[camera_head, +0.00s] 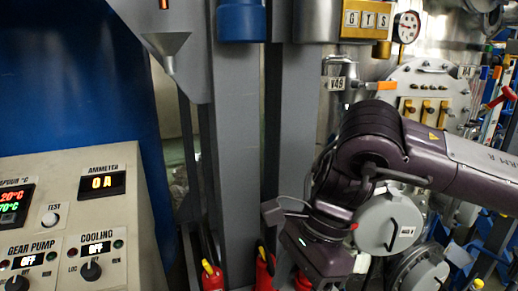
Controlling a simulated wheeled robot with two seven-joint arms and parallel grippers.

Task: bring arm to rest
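My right arm (385,150), dark purple with a grey forearm, comes in from the right edge. It bends down at the elbow-like joint toward the lower middle of the view. Its end, with the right gripper (283,212), hangs in front of the grey uprights. The fingers are small and partly hidden by the wrist, so I cannot tell whether they are open or shut. I see nothing clearly held. My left arm and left gripper are not in view.
A control panel (75,215) with knobs and an ammeter display (102,183) fills the lower left. Grey uprights (236,150) stand mid-view. Red bottle-like objects (264,270) stand below. Behind my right arm are a round flanged plate (425,90), a gauge (406,27) and a round cover (388,225).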

